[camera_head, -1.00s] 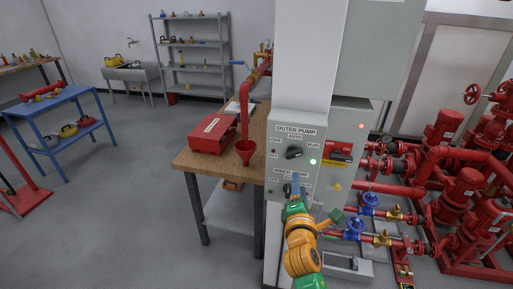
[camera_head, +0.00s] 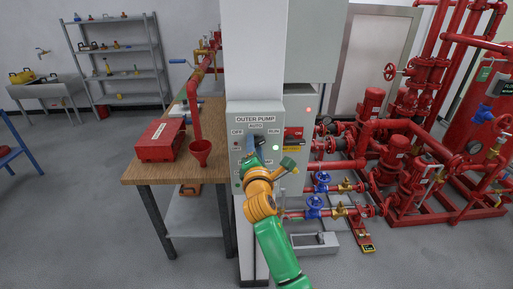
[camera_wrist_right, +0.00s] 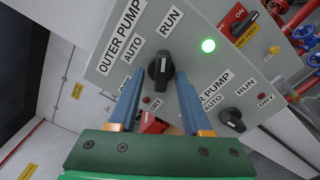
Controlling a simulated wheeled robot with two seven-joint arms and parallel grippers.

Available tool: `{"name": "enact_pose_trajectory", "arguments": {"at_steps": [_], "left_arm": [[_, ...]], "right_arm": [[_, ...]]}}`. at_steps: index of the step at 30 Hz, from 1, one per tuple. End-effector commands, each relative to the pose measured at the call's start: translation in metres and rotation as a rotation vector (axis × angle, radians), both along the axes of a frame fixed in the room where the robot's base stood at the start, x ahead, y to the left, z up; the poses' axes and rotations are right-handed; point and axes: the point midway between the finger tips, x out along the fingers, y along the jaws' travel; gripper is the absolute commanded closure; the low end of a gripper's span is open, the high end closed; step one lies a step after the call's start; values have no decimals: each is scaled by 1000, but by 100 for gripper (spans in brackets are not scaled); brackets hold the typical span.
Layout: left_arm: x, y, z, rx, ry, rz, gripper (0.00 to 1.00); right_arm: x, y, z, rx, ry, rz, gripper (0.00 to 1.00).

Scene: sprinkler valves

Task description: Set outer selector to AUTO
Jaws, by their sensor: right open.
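The OUTER PUMP selector is a black knob (camera_wrist_right: 160,72) on the grey control panel (camera_head: 293,103). In the right wrist view its handle points up the picture, toward the RUN label (camera_wrist_right: 171,22); the AUTO label (camera_wrist_right: 132,58) is to its left. My right gripper (camera_head: 252,146) is at the panel front and mostly hides this knob in the head view. In the right wrist view the blue fingers (camera_wrist_right: 158,84) are apart, with the knob between and just beyond the tips. Contact cannot be told. My left gripper is not in view.
A lit green lamp (camera_wrist_right: 208,46) is beside the selector. The second, lower black selector (camera_wrist_right: 231,119) is close to the right finger.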

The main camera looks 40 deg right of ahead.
Motion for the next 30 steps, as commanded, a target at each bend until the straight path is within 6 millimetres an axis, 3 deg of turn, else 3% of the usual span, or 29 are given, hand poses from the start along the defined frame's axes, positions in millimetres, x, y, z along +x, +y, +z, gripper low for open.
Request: {"name": "enact_pose_trajectory", "arguments": {"at_steps": [3,9,14,24,30], "left_arm": [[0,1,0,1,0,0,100],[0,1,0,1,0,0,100],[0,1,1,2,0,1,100],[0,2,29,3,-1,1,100],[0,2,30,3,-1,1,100]], "right_arm": [[0,0,0,0,0,0,51],[0,0,0,0,1,-1,100],[0,0,0,-1,2,0,100],[0,1,3,-209,135,1,100],[0,1,-2,-256,164,1,100]]}}
